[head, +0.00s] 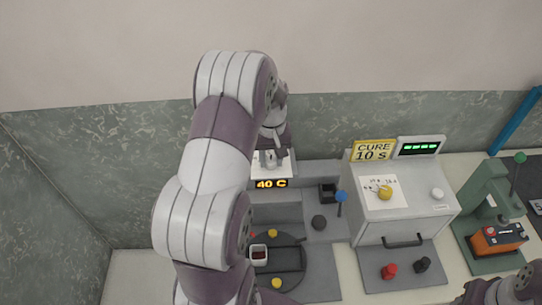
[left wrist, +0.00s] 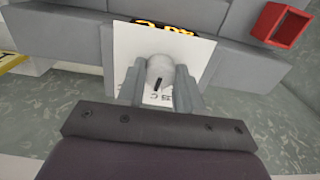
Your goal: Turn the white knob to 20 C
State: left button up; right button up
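The white knob (left wrist: 160,70) sits on a white dial plate (left wrist: 200,52) with printed marks, partly hidden by my fingers. A dark pointer mark shows on the knob's near side. My left gripper (left wrist: 160,88) has one finger on each side of the knob, seemingly touching it. In the head view, my left gripper (head: 271,158) is at the dial plate, and the knob is hard to make out there. The display (head: 271,184) below the plate reads 40 C in orange. My right gripper is not in view; only part of my right arm shows at the bottom right.
A grey box (head: 405,215) with a yellow knob (head: 385,192) and a white button (head: 437,193) stands to the right, by a CURE 10 s sign (head: 374,150). A blue-topped lever (head: 340,197) stands between. A green press (head: 487,200) is farther right.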

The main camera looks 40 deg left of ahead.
pick_arm(q)
jog(key=c, duration=0.4)
jog(key=n, duration=0.6)
jog(key=shift+r+n+p, duration=0.1)
jog(key=shift+n+p, duration=0.2)
jog(key=n, duration=0.6)
jog(key=shift+w+n, duration=0.1)
jog(key=shift+n, duration=0.2)
jog(key=o, duration=1.1)
jog(key=shift+c, duration=0.2)
